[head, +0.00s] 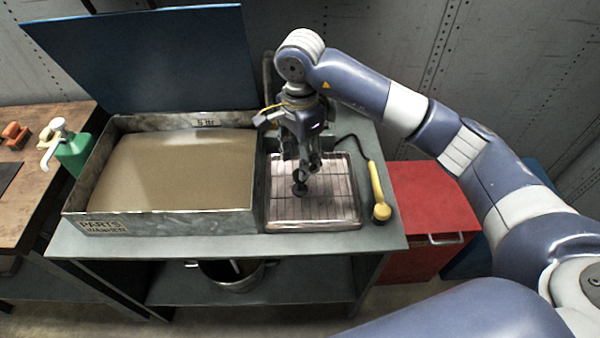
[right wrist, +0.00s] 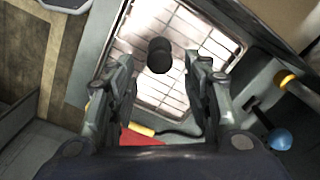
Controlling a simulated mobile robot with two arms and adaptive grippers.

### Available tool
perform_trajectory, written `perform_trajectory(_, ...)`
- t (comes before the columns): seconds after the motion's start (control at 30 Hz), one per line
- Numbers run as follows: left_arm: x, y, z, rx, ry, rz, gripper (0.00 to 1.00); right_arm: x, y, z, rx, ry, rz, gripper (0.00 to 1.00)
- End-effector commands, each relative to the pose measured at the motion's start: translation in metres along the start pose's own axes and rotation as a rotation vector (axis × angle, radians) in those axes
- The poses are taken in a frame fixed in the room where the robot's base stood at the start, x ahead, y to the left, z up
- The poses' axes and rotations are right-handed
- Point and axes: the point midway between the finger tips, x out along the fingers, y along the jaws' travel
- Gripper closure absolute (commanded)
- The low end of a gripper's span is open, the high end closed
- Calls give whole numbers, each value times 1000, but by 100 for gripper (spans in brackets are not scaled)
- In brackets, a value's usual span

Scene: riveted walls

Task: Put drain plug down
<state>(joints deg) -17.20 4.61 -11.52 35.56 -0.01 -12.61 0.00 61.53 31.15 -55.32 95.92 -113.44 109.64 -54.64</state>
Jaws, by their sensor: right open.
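The black drain plug (head: 300,189) is on the wire drain rack (head: 340,212), just below my right gripper (head: 304,168). In the right wrist view the plug (right wrist: 159,56) shows as a dark cylinder over the bright rack (right wrist: 142,27). My right gripper (right wrist: 162,72) is open, its two fingers on either side of the plug with a visible gap at each side. The plug's exact contact with the rack is hard to make out. My left gripper is not in view.
The parts washer tank (head: 165,219), holding brownish liquid, stands left of the rack with its blue lid (head: 150,60) raised. A yellow-handled tool (head: 376,185) lies right of the rack. A red cabinet (head: 425,200) stands at the right; a green bottle (head: 74,153) is at the left.

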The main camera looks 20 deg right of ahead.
Motion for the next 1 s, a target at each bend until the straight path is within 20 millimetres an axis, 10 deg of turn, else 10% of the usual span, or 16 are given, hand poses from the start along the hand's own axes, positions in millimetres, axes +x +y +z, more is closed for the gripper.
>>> perform_trajectory(0.4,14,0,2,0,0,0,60,-57,0,0,1,1,-1,55)
perform_trajectory(1.0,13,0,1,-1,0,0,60,-60,0,0,0,0,1,55)
